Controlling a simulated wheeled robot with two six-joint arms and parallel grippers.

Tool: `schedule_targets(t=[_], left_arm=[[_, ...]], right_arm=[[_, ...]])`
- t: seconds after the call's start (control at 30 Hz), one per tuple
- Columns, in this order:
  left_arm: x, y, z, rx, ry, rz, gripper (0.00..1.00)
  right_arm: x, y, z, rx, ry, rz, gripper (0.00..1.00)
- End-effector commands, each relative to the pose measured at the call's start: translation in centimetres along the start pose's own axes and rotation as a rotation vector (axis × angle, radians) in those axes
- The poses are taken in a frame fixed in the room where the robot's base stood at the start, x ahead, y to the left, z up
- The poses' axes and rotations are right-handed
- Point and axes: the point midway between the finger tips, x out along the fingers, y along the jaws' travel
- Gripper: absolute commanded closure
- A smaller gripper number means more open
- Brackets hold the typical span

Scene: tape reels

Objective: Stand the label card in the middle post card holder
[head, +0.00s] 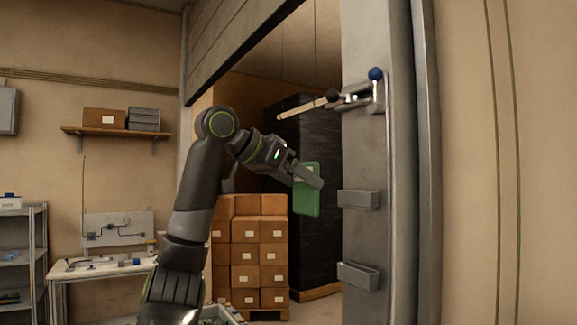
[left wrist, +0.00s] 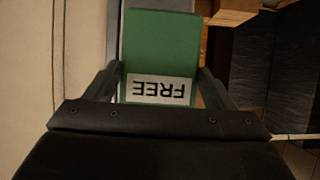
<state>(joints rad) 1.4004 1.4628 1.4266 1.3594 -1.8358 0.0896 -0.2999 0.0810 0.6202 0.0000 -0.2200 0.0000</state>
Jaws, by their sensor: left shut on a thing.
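The label card (head: 306,198) is green. In the left wrist view the card (left wrist: 160,45) has a white strip reading FREE, upside down there. My left gripper (head: 308,174) is shut on the card, with a finger at each side edge, and holds it up in the air left of the grey post (head: 375,235). Two shallow grey card holders show on the post, an upper one (head: 358,199) and a lower one (head: 358,275). Both look empty. Whether a further holder lies out of frame, I cannot tell. The card appears apart from the post. My right gripper is not in view.
A latch with a blue knob (head: 376,74) and a pale bar (head: 305,109) juts left from the post above the card. Stacked cartons (head: 259,250) and a black-wrapped load (head: 318,245) stand behind. A workbench (head: 95,268) is at the left.

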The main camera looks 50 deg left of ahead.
Motion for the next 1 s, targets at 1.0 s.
schedule_targets(t=[1.0], left_arm=[[10.6,0.5,7.7,-0.001,-0.007,0.014,0.46]], right_arm=[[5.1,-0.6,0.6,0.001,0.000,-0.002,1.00]])
